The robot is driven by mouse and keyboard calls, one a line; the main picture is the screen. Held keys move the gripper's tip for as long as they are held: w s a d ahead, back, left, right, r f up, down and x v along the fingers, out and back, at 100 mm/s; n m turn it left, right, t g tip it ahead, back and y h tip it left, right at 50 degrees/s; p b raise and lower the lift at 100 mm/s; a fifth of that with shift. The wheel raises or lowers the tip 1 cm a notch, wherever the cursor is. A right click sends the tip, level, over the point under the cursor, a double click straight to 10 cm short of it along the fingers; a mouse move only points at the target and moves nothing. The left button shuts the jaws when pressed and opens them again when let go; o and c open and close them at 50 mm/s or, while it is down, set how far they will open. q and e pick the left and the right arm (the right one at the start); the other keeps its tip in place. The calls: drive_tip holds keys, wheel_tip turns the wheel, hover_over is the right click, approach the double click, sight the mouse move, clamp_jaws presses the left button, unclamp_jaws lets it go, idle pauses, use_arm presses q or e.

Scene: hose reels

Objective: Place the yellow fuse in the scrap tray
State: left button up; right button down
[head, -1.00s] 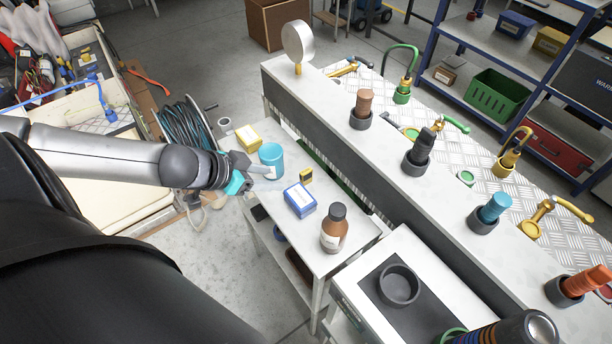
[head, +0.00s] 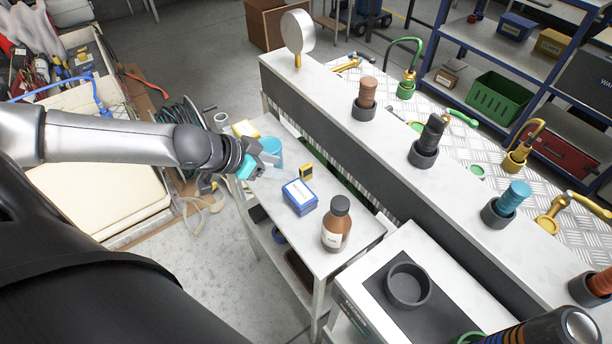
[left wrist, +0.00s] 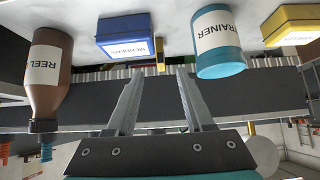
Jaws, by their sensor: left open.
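A small yellow-and-black block (head: 306,172) stands on the narrow white side table beside a blue box; it may be the yellow fuse. I cannot make out which thing is the scrap tray.
Close by stand the blue box (head: 299,197), a brown bottle (head: 336,226), a teal tub (head: 271,152) and a yellow box (head: 246,129). A raised white bench (head: 385,150) with coloured cylinders in dark cups runs along the right. A black round cup (head: 408,286) stands at the front.

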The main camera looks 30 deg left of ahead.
sight(301, 168)
use_arm(q)
drive_tip(key=b+x, duration=0.1)
drive_tip(key=x, duration=0.3)
drive_tip(key=shift+w+f, duration=0.15)
drive_tip(key=shift+w+r+b+x, duration=0.15)
drive_tip(key=shift+b+x, duration=0.2)
drive_tip(key=shift+x, duration=1)
drive_tip(key=shift+w+r+b+x, duration=0.15)
drive_tip(key=shift+b+x, duration=0.2)
drive_tip(key=shift+x, duration=1.05)
drive_tip(key=shift+d, duration=0.1)
drive_tip(key=shift+c, duration=0.2)
clamp_jaws()
